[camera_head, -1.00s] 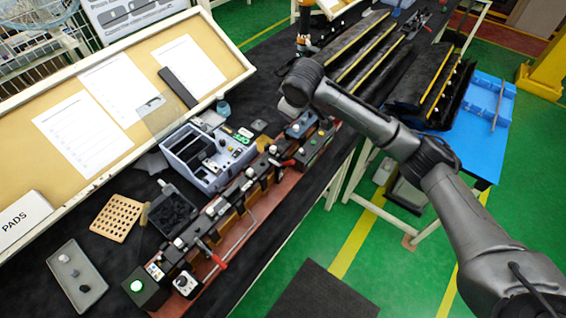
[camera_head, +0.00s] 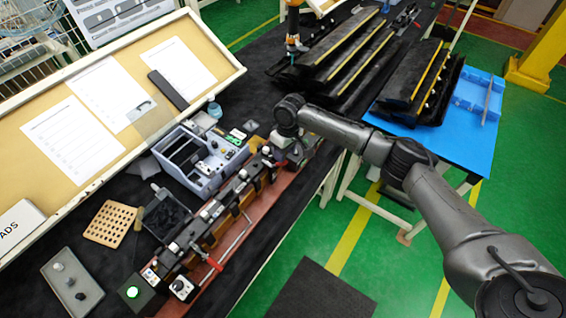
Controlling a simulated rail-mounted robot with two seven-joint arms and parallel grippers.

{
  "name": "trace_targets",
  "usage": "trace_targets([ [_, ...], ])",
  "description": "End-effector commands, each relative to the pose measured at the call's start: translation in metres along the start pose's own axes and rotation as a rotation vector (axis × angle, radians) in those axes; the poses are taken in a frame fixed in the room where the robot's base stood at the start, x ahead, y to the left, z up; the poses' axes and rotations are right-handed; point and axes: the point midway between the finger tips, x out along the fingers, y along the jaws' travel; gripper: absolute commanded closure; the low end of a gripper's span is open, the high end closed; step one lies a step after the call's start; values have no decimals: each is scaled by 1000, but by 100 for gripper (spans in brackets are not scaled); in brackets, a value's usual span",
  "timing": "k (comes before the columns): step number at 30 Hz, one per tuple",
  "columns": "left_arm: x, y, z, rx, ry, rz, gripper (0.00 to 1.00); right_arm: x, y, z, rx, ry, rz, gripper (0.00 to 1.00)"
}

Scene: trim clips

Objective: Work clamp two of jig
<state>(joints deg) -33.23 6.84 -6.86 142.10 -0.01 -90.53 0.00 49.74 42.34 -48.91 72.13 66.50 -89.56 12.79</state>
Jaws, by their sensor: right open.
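The jig (camera_head: 225,232) is a long reddish base carrying a row of black blocks, running from lower left to upper right along the dark bench. A toggle clamp with a red-tipped handle (camera_head: 213,262) is on its near-left part, beside a bent metal rod. My right gripper (camera_head: 290,152) is over the far-right end of the jig, pointing down, open, with its fingers small and partly hidden under the wrist. It covers the blocks there, and I cannot tell whether it touches a clamp. My left gripper is not in view.
A grey-blue bin (camera_head: 205,165) stands behind the jig, next to a black tray (camera_head: 168,215). A box with a lit green button (camera_head: 133,292) is at the jig's near-left end. Long dark trim parts (camera_head: 335,50) lie at the back. A blue table (camera_head: 450,140) is at right.

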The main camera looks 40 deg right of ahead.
Motion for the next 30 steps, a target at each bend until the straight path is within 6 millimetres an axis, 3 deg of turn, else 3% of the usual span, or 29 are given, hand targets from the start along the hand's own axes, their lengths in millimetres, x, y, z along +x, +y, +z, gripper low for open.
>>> trace_targets([
  [6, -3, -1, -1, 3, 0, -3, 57, 34, 0, 0, 0, -1, 0, 57],
  [12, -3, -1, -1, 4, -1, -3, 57, 53, 0, 0, 0, -1, 0, 57],
  [26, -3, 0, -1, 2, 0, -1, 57, 60, 0, 0, -2, 1, 0, 57],
  [30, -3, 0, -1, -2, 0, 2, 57, 60, 0, 0, -1, 1, 0, 69],
])
